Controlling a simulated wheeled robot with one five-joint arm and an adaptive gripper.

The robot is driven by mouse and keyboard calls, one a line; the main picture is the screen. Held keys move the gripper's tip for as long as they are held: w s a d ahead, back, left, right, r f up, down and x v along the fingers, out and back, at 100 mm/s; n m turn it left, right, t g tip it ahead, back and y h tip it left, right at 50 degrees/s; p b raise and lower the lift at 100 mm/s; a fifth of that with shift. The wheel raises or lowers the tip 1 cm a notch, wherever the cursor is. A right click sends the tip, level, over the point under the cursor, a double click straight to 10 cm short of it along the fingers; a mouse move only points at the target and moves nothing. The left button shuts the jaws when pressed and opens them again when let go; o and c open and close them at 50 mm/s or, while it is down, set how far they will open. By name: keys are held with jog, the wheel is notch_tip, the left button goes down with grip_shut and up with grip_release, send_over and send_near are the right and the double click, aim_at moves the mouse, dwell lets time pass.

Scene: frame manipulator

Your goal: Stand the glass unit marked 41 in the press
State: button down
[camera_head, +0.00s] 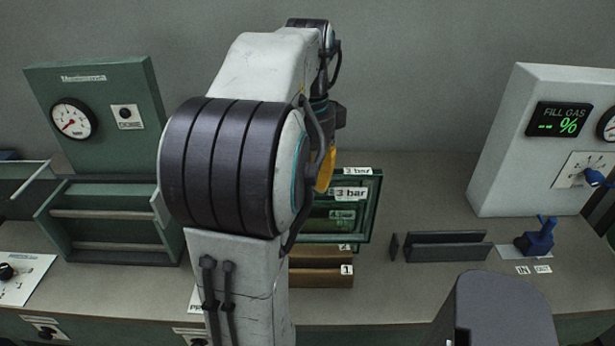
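Glass units with dark green frames (370,215) stand upright, one behind another, in a brown rack (320,278) right of my arm. Two of their tags read "3 bar"; a smaller tag lower down is too small to read. I cannot make out the mark 41. A green machine (140,90) with a round gauge and a button stands at the left, with an open green frame (110,258) before it; this looks like the press. My gripper (325,168) is above the glass units, largely hidden behind my arm; a yellow part shows. Its opening is not visible.
Rack tags read 1 and 2. A dark slotted holder (445,247) and a blue lever (540,238) with IN and OUT tags are to the right. A white fill-gas cabinet (515,140) stands at the back right. My arm covers the bench centre.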

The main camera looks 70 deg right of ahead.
jog(key=shift+r+p, duration=3.7)
jog(key=shift+r, duration=0.5)
jog(key=shift+d, duration=0.1)
